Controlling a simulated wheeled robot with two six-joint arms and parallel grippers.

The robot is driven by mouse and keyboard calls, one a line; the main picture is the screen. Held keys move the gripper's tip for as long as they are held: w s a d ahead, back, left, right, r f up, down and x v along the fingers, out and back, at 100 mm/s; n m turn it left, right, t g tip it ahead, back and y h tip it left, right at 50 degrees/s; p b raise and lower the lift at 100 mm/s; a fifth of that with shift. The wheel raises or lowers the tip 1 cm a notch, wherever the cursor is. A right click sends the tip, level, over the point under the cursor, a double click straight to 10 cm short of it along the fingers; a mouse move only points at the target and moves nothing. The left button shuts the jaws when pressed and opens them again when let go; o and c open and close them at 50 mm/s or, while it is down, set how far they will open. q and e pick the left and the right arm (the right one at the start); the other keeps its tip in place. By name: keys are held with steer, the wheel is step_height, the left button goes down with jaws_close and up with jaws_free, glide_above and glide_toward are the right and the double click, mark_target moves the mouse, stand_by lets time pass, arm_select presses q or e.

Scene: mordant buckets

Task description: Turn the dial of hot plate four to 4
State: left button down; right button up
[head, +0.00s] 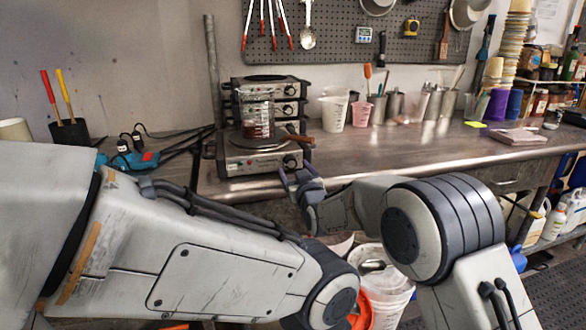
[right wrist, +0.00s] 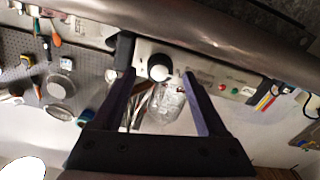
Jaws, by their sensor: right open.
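The front hot plate (head: 250,166) stands near the bench's front edge, before a stack of similar hot plates (head: 268,88). I cannot read which one is number four. Its round dial (head: 290,162) is at the right of its front panel. In the right wrist view the dial (right wrist: 158,68) has a pale face and dark body; its setting is unreadable. My right gripper (head: 302,178) is open just in front of this panel. In the right wrist view the gripper (right wrist: 158,75) has its fingertips on either side of the dial, with no clear contact. My left gripper is out of view.
A glass beaker (head: 256,128) with dark red liquid stands on the front hot plate, near a brown handle (head: 298,138). Cups and metal containers (head: 395,104) line the bench's back. A white bucket (head: 388,290) stands below.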

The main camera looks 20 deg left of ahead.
steer(key=shift+w+a, duration=0.4)
steer(key=shift+w, duration=0.15)
jaws_close()
steer(key=shift+f, duration=0.1)
